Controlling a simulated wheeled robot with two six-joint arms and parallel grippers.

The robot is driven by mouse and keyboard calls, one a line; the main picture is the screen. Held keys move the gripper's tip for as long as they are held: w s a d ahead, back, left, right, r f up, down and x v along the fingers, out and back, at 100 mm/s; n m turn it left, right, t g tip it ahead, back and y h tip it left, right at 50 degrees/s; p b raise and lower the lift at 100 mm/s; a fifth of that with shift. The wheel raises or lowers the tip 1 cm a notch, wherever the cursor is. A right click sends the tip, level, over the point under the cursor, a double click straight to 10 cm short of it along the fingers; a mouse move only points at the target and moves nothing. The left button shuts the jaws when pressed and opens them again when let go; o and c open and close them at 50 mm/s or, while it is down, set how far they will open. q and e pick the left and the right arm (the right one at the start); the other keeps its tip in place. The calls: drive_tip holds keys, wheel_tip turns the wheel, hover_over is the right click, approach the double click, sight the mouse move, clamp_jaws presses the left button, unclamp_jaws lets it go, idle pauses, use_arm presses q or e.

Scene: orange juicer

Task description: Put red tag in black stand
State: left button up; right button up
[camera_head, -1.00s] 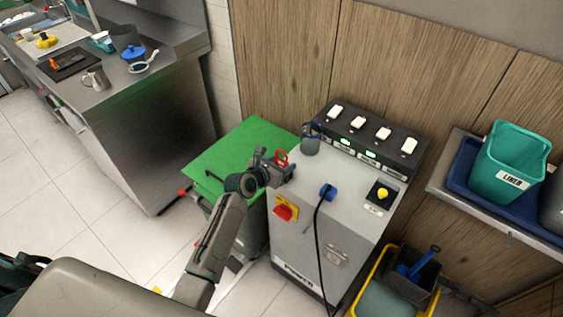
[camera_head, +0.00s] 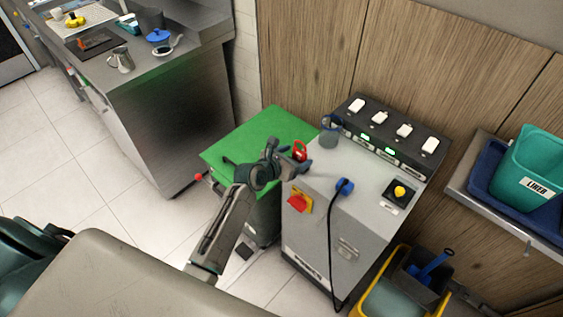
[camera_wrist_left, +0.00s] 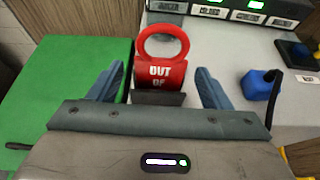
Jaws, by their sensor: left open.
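The red tag (camera_wrist_left: 162,72), with a ring top and white lettering, stands upright in the left wrist view. Its lower edge meets a dark block (camera_wrist_left: 158,98), which looks like the black stand; the gripper body partly hides it, and I cannot tell how deep the tag sits. In the head view the tag (camera_head: 300,149) is at the left edge of the grey machine's top. My left gripper (camera_wrist_left: 160,70) is open, with a blue-grey finger on each side of the tag and gaps between. It also shows in the head view (camera_head: 290,163). My right gripper is not in view.
The grey machine (camera_head: 335,225) carries a blue plug (camera_head: 345,187), a yellow knob (camera_head: 399,190) and a dark switch panel (camera_head: 385,135). A green surface (camera_head: 245,140) lies to its left. A yellow bucket (camera_head: 375,303) stands at its lower right.

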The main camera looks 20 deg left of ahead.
use_arm(q)
drive_tip(key=v, duration=0.9)
drive_tip(key=shift+s+b, duration=0.2)
drive_tip(key=shift+b, duration=0.1)
drive_tip(key=s+a+f+m+g+y, duration=0.15)
drive_tip(key=s+f+m, duration=0.25)
drive_tip(key=f, duration=0.7)
drive_tip(key=s+a+f+m+g+y, duration=0.1)
drive_tip(key=s+a+f+m+g, duration=0.25)
drive_tip(key=f, duration=0.75)
drive_tip(key=s+a+f+m+y, duration=0.15)
drive_tip(key=s+f+m, duration=0.35)
drive_tip(key=f, duration=0.6)
drive_tip(key=s+f+m+g, duration=0.2)
drive_tip(key=s+f+m, duration=0.4)
drive_tip(key=s, duration=0.6)
drive_tip(key=s+a+f+m+g+y, duration=0.1)
drive_tip(key=s+f+m+g, duration=0.1)
drive_tip(key=s+f+m, duration=0.5)
drive_tip(key=s+f+m+g, duration=0.2)
drive_tip(key=s+f+m, duration=0.5)
drive_tip(key=s, duration=0.9)
drive_tip(key=shift+s+a+f, duration=0.3)
drive_tip(key=shift+a, duration=0.1)
